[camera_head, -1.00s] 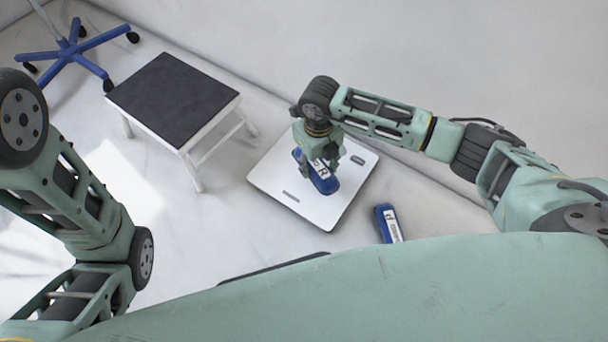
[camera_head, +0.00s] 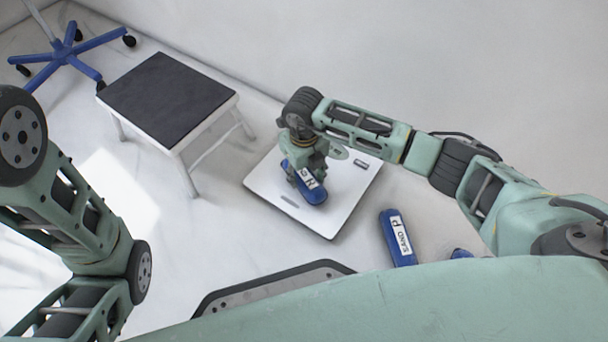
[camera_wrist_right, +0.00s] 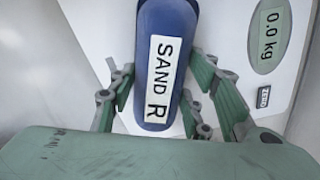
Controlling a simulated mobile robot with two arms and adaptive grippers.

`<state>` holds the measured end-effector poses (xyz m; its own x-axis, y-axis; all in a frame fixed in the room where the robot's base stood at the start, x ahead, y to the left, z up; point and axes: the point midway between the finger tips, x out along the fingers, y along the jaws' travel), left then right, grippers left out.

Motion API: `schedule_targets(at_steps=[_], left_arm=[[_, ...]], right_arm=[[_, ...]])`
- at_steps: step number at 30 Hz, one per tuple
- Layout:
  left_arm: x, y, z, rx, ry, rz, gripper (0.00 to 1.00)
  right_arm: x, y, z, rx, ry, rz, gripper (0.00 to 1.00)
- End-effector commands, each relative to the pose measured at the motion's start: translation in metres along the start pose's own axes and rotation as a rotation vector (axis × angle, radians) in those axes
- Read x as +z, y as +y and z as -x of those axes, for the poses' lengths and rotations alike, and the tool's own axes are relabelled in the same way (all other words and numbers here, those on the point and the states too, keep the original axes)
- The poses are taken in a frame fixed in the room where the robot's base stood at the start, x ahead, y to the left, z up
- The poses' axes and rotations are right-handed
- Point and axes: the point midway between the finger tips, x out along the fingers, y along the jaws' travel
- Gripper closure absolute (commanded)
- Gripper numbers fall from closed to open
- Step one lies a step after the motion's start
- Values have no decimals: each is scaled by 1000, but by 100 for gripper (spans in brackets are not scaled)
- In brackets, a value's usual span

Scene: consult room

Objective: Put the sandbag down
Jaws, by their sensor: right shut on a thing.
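A blue sandbag with a white label (camera_head: 311,190) is between the fingers of my right gripper (camera_head: 305,172), over the white floor scale (camera_head: 345,205). In the right wrist view the sandbag (camera_wrist_right: 165,25) reads "SAND R", and the fingers of my right gripper (camera_wrist_right: 160,105) are on both its sides. The scale display (camera_wrist_right: 270,32) reads 0.0 kg. The gap between sandbag and scale is hard to judge. My left arm shows at the left, but its gripper is out of view.
Another blue sandbag labelled "SAND P" (camera_head: 389,232) lies on the floor right of the scale. Part of a further blue thing (camera_head: 461,253) shows beside my body. A step stool with a black top (camera_head: 168,95) stands left of the scale. A blue wheeled base (camera_head: 72,55) is at the back left.

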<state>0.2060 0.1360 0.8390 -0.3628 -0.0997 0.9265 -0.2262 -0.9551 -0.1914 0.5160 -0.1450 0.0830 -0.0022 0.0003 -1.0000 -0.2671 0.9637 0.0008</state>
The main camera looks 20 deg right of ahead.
Motion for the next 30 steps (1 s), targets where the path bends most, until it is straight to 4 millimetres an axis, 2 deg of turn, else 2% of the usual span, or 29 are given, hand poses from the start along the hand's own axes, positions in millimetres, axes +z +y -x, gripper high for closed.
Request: schedule_targets(at_steps=[6,7,13,23,30], left_arm=[[0,0,0,0,0,0,36],[0,0,1,0,0,0,36],[0,0,0,0,0,0,36],[0,0,0,0,-1,-1,36],[5,-3,-12,0,-2,-1,36]], right_arm=[[2,0,0,1,-4,0,100],[0,0,-2,0,-1,-1,54],[0,0,-2,0,-1,-1,37],[0,0,-1,0,-1,0,36],[0,-1,18,-1,-2,-1,36]])
